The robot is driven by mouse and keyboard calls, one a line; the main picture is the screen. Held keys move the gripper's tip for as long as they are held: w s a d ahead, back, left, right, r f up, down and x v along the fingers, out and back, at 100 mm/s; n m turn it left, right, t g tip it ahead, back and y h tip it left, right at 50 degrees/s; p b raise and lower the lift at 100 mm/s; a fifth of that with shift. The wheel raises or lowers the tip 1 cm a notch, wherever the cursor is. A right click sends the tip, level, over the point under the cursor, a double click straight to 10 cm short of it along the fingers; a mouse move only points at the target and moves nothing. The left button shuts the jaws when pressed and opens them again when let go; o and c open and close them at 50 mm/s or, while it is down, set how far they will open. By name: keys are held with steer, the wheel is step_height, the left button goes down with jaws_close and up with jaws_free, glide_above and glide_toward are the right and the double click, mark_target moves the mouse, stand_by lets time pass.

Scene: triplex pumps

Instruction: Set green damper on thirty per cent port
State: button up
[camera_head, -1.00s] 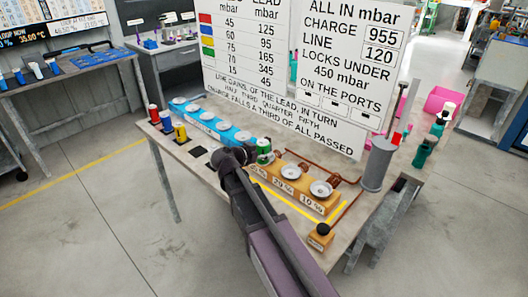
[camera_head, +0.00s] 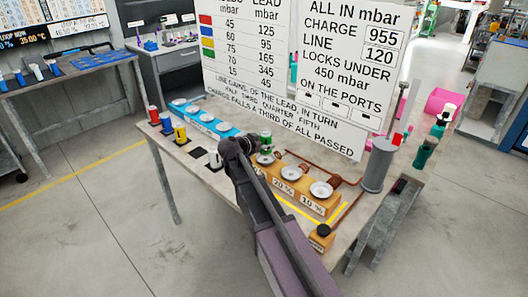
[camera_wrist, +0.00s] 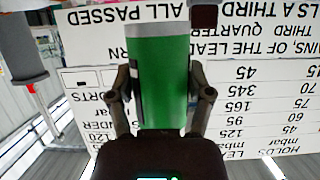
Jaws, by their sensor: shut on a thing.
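The green damper (camera_head: 265,138) is a green cylinder with a pale end band. It also fills the middle of the wrist view (camera_wrist: 160,75). My gripper (camera_wrist: 162,95) is shut on it, one finger on each side. In the head view my gripper (camera_head: 255,146) holds it upright, just above the leftmost dish-shaped port (camera_head: 265,158) of the orange block (camera_head: 302,203). A small gap seems to show between damper and dish. The other two ports are labelled 20 % (camera_head: 284,171) and 10 % (camera_head: 321,189). The leftmost port's label is hidden behind my arm.
A blue block (camera_head: 205,118) with several white dishes lies left on the bench. Red, blue, yellow and white cylinders stand before it. A large board (camera_head: 300,70) rises behind the ports. A grey cylinder (camera_head: 377,165) and copper pipes are at the right.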

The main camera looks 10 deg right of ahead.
mark_target(263, 150)
steer(key=shift+w+f+b, duration=0.15)
steer(key=shift+f+b, duration=1.6)
steer(key=shift+f, duration=0.05)
steer(key=shift+f, duration=0.15)
steer(key=o, duration=1.3)
steer(key=shift+r, duration=0.2)
steer(key=shift+s+a+r+p, duration=0.3)
steer(key=shift+s+a+p, duration=0.05)
steer(key=shift+a, duration=0.05)
steer(key=p+v, duration=0.4)
steer(key=v, duration=0.6)
steer(key=shift+s+a+r, duration=0.1)
steer(key=shift+s+a, duration=0.1)
steer(key=shift+a, duration=0.1)
